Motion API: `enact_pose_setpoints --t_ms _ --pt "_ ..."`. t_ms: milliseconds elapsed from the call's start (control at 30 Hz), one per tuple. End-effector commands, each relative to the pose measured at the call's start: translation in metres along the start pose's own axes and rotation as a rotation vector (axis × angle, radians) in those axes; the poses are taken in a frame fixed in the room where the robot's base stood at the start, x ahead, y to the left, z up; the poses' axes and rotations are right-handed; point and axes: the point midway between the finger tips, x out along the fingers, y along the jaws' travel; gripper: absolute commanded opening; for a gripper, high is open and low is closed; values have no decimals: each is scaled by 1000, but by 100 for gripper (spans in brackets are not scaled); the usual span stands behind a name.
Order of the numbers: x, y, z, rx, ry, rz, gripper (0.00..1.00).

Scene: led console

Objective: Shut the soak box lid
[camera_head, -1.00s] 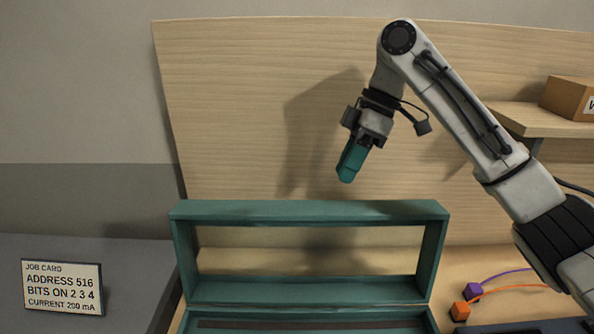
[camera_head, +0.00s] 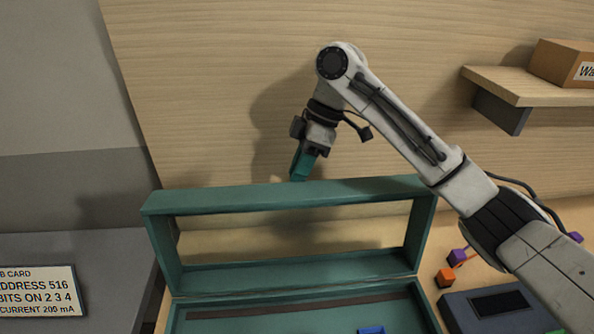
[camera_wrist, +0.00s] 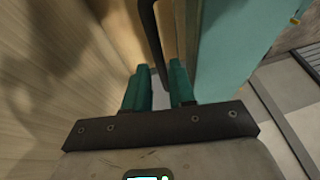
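The soak box (camera_head: 160,316) is teal and stands open. Its lid (camera_head: 290,196) is raised upright at the back, a frame around a window opening. My gripper (camera_head: 300,172) has teal fingers pointing down at the lid's top edge, near its middle. The tips seem to be at or just behind that edge; I cannot tell if they touch. In the wrist view my gripper (camera_wrist: 158,75) has its two fingers apart, with nothing seen held between them. The lid shows there as a broad teal panel (camera_wrist: 235,45) to the right of the fingers. A dark curved bar (camera_wrist: 151,28) shows beyond them.
A wooden back panel (camera_head: 220,90) rises behind the lid. A shelf (camera_head: 530,88) with a cardboard box (camera_head: 565,62) is at upper right. A dark blue device (camera_head: 500,310) and an orange plug (camera_head: 445,278) lie right of the box. A job card (camera_head: 38,290) stands left.

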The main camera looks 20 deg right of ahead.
Motion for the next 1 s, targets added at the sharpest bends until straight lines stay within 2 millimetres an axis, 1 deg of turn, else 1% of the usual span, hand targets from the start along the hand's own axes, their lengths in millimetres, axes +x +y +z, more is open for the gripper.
enact_pose_setpoints --t_ms 100,200,467,733,1000 --pt "10 0 0 0 0 1 24" --pt "14 0 0 0 0 1 24" --pt "15 0 0 -1 0 1 24" --pt "15 0 0 -1 0 1 0" --pt "15 0 0 -1 0 1 0"
